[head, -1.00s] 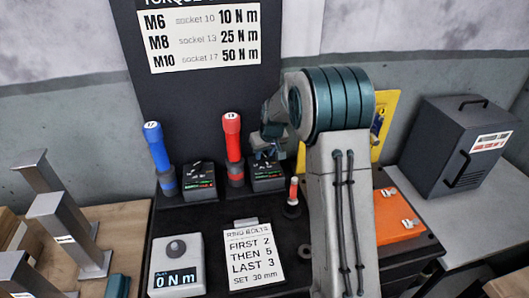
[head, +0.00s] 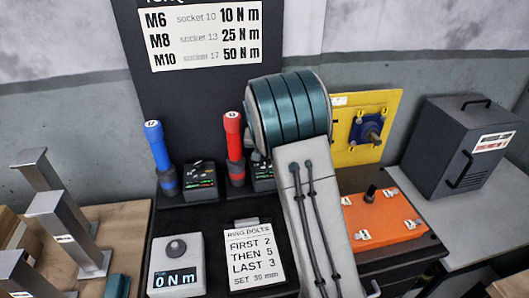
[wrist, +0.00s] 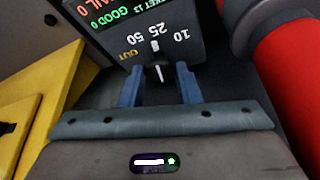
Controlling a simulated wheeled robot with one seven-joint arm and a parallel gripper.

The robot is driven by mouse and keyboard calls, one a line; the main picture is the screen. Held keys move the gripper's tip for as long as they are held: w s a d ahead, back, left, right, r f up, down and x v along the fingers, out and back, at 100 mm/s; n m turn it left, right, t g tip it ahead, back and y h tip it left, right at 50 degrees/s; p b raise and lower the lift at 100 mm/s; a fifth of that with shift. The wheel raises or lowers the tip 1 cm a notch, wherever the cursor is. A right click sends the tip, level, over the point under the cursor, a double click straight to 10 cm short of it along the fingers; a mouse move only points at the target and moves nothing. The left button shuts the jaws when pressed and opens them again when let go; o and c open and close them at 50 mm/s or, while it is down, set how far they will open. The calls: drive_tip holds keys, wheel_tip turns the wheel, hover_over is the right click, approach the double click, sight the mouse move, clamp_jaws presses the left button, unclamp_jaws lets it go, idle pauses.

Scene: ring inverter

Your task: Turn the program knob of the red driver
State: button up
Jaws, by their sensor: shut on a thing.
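The red driver (head: 233,140) stands upright in its holder on the dark bench in the head view. Its red body also shows at the right of the wrist view (wrist: 292,70). Its dark control box (head: 262,178) is partly hidden by my arm. In the wrist view the box face (wrist: 140,28) appears upside down, with 10, 25 and 50 marks. The program knob (wrist: 159,73), dark with a white pointer line, sits between my fingers. My gripper (wrist: 158,85) is shut on it; the head view hides the gripper behind my arm.
The blue driver (head: 157,150) and its control box (head: 201,181) stand to the left. In front are a 0 N m tester (head: 176,262) and a ring bolts card (head: 253,255).

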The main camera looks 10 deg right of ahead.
idle(0.3)
drive_tip(key=o, duration=1)
drive_tip(key=shift+c, duration=0.2)
drive_tip(key=b+v, duration=0.1)
drive_tip(key=v, duration=1.3)
drive_tip(key=shift+f, duration=0.1)
drive_tip(key=s+d+f+n, duration=0.1)
drive_tip(key=s+f, duration=0.1)
drive_tip(key=s, duration=1.4)
drive_tip(key=s+f+n+g+y, duration=0.1)
drive_tip(key=s+f+n, duration=0.1)
drive_tip(key=s, duration=1.4)
drive_tip(key=shift+d+n, duration=0.3)
drive_tip(key=shift+d, duration=0.1)
